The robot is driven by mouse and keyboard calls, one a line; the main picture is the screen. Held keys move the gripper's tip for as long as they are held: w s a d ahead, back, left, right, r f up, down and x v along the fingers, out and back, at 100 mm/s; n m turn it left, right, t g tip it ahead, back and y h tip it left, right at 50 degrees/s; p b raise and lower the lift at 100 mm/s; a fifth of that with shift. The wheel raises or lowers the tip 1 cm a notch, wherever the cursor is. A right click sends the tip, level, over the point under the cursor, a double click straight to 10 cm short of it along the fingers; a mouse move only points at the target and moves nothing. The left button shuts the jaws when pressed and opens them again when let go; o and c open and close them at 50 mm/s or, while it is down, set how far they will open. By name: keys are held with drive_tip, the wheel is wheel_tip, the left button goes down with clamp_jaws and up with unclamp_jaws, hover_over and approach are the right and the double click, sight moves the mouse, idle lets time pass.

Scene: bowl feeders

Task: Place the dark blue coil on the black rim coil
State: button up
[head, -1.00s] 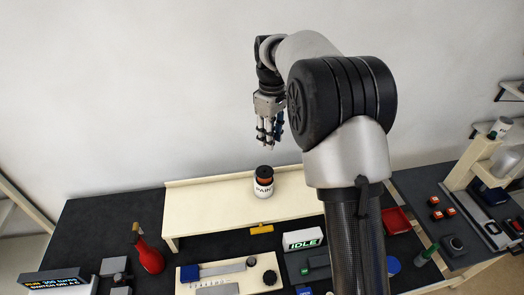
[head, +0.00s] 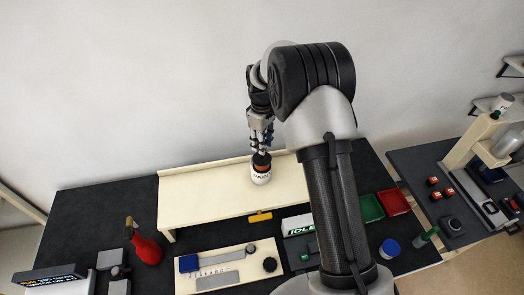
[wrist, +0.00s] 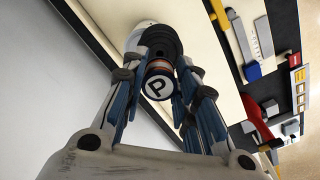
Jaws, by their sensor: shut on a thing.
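My gripper (head: 261,150) points down at the far shelf, just above a small stack. In the wrist view, its blue-sided fingers (wrist: 158,95) close around a small round piece with a dark edge and a white face marked P, which I take as the dark blue coil (wrist: 158,87). Beyond it show an orange-red band and a black ring, likely the black rim coil (wrist: 165,45). In the head view, the stack is a white can (head: 260,178) with an orange band and a dark top, partly covered by my fingers. I cannot tell whether the held piece touches it.
The cream shelf (head: 205,198) is clear around the can. On the dark table stand a red bottle (head: 147,250), a cream board (head: 235,262), an IDLE display (head: 298,225), a blue-topped piece (head: 390,247), and green (head: 370,207) and red (head: 394,202) trays.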

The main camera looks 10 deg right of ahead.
sight(262, 158)
wheel_tip(262, 158, down, 5)
drive_tip(key=shift+r, duration=0.2)
drive_tip(key=shift+w+f, duration=0.1)
drive_tip(key=shift+f, duration=0.1)
drive_tip(key=o, duration=1)
drive_tip(key=shift+f, duration=0.1)
